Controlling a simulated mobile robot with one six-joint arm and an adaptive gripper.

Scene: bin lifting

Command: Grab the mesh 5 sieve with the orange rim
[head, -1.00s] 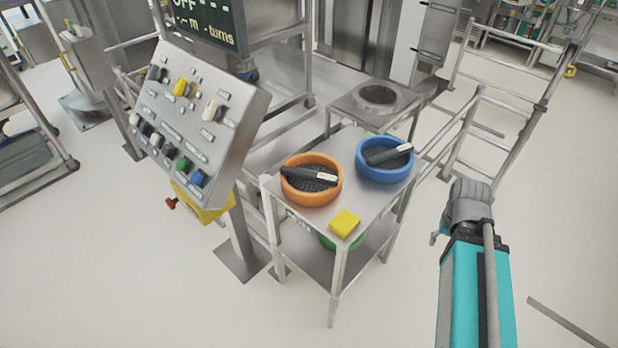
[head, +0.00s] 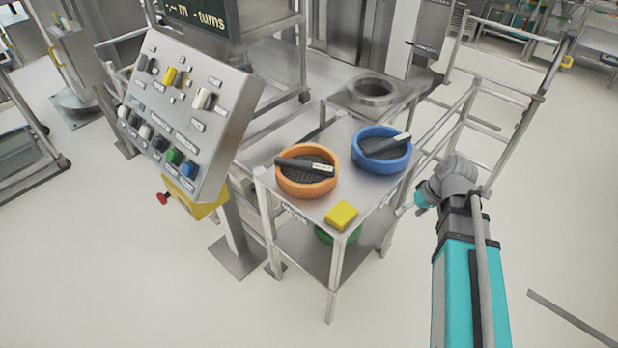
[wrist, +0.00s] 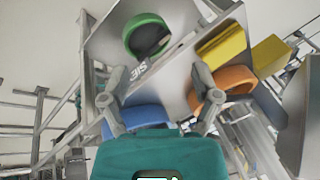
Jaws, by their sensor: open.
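The sieve with the orange rim (head: 306,187) sits on the upper left of the small metal table, with a black handle lying across its dark mesh. In the wrist view the orange rim (wrist: 236,80) shows to the right, partly behind a finger. My gripper is open and empty in the wrist view (wrist: 160,85), its two fingers spread, with the table and sieves beyond. In the head view my arm stands to the right of the table, and the fingertips are hidden or too small to tell. The mesh number cannot be read.
A blue-rimmed sieve (head: 381,160) stands behind and right of the orange one. A yellow block (head: 341,215) lies at the table's front corner. A green-rimmed sieve (wrist: 147,30) is on the lower shelf. A control panel (head: 190,115) stands left; railings (head: 510,90) rise right.

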